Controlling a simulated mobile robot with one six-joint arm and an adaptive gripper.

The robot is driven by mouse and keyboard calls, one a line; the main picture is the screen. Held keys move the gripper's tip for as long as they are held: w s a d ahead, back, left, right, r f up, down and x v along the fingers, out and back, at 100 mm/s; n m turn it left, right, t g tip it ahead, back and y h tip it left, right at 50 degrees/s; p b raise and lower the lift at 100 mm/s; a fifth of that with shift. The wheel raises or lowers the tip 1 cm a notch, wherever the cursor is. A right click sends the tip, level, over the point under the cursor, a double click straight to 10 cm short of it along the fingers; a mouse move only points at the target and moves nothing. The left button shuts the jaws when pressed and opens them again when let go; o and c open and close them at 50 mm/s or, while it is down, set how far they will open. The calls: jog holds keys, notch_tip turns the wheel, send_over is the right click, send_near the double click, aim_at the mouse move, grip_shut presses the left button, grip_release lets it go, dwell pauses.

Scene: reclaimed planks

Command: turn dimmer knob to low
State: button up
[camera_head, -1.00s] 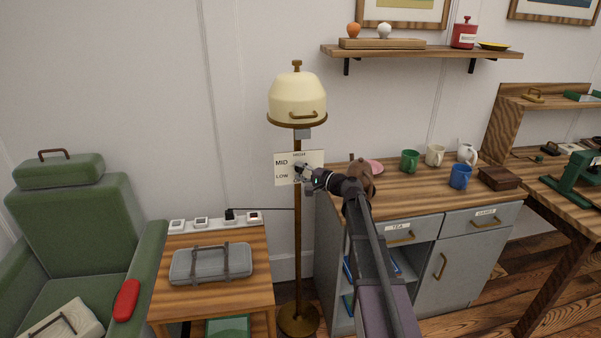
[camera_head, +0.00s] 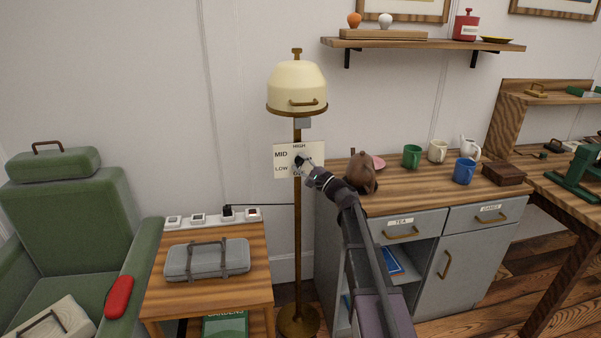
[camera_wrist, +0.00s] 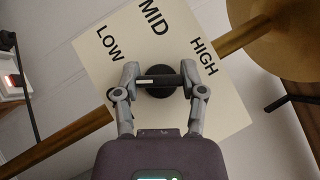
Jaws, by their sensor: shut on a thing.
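The dimmer plate (camera_head: 284,163) is a cream panel on the floor lamp's brass pole, marked LOW, MID and HIGH. It also shows in the wrist view (camera_wrist: 228,100), tilted. The dimmer knob (camera_wrist: 160,72) is a dark disc with a bar across it. A pale mark on the bar is at its left end, on the LOW side of the wrist view. My gripper (camera_wrist: 160,80) is shut on the knob's bar, one finger at each end. In the head view my gripper (camera_head: 303,166) is in front of the plate and hides most of the knob.
The floor lamp (camera_head: 297,85) has a cream shade above the plate. A side table (camera_head: 165,290) with a grey case (camera_head: 206,260) stands at left. A cabinet (camera_head: 440,215) with a brown teapot (camera_head: 362,172) and mugs is at right, close to my arm.

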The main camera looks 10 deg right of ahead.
jog(key=m+t+b, duration=0.3)
jog(key=m, duration=0.1)
jog(key=shift+f, duration=0.2)
jog(key=shift+r+m+t+h+b, duration=0.1)
jog(key=shift+m+t+h+b, duration=0.25)
jog(key=shift+m+t+h, duration=0.55)
jog(key=shift+r+m+t+h+b, duration=0.15)
jog(key=shift+m+t+b, duration=0.35)
jog(key=shift+m, duration=0.9)
jog(key=shift+t+h, duration=0.4)
jog(key=shift+h, duration=0.05)
jog(key=o, duration=1.2)
jog(key=shift+c, duration=0.2)
jog(key=shift+n+g+y+p, duration=0.3)
jog(key=shift+g+y+p, duration=0.1)
jog(key=shift+g+y, duration=0.1)
